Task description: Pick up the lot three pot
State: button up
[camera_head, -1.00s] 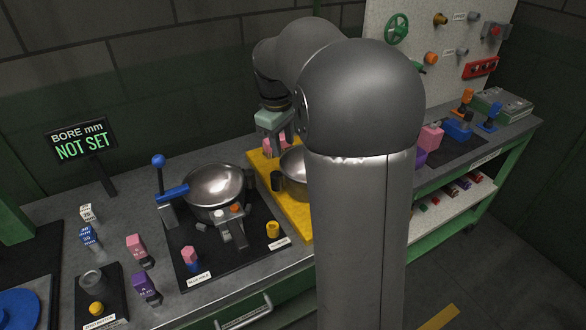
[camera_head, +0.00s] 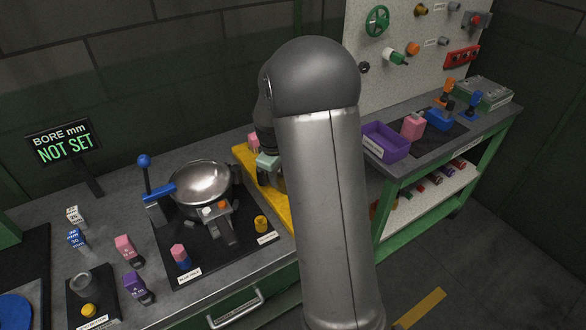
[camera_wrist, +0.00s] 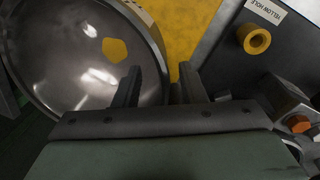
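My gripper (camera_wrist: 160,75) is open, fingers pointing at a steel pot (camera_wrist: 60,35) in the wrist view. The pot's right wall and rim lie between the two fingers in the picture; I cannot tell whether they touch it. A yellow patch shows inside the pot. The pot stands on a yellow board (camera_wrist: 188,22). In the head view my gripper (camera_head: 270,182) is low over the yellow board (camera_head: 284,216), its fingertips and that pot mostly hidden by my arm. Another steel pot (camera_head: 203,180) sits on a black mat. No lot number is readable.
The wrist view shows a yellow ring-shaped piece (camera_wrist: 254,39) by a "YELLOW HOLE" label. A blue-handled lever (camera_head: 150,180) stands beside the other pot. A pink block (camera_head: 253,139) is behind my gripper. A purple bin (camera_head: 386,142) is to the right. The screen (camera_head: 64,142) reads "BORE mm NOT SET".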

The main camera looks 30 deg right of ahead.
jog(key=shift+d+f, duration=0.15)
jog(key=shift+f, duration=1.2)
grip_shut()
jog(key=shift+w+r, duration=0.1)
